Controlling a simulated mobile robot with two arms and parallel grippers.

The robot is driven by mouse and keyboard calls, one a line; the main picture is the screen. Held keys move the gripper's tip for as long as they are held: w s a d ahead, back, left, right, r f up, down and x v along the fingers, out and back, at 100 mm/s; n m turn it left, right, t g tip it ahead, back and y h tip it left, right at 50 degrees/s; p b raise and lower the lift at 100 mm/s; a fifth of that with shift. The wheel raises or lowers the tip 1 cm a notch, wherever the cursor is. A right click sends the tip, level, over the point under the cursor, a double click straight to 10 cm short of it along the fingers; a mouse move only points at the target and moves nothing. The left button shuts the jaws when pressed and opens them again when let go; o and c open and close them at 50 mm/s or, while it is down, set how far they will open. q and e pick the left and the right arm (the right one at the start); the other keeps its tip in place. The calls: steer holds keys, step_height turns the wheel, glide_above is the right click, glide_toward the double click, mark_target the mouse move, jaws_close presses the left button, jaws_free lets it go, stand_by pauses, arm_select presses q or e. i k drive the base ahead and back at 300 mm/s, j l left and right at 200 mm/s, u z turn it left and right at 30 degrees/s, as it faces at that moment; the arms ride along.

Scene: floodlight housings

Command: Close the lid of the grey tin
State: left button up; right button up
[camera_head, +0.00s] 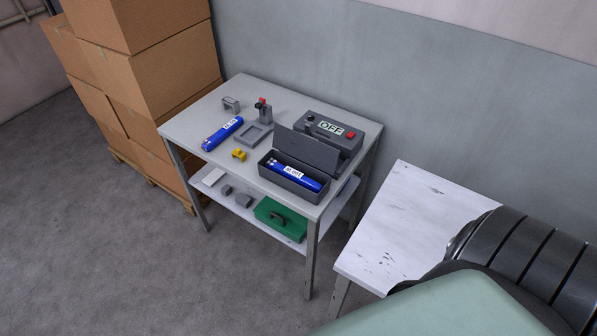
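The grey tin (289,187) stands near the front right corner of the grey table. Its lid (306,149) is open, tilted up along the back edge of the tin. A blue cylinder with a white label (297,177) lies inside the tin. Neither of my grippers shows in the head view.
A dark box marked OFF (329,129) with a red button stands close behind the lid. A second blue cylinder (222,134), a yellow part (239,155), a grey tray (256,134) and a clamp-like stand (264,112) share the table (196,118). A white table (405,225) stands right.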

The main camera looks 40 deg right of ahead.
mark_target(308, 149)
steer(key=z, duration=1.1)
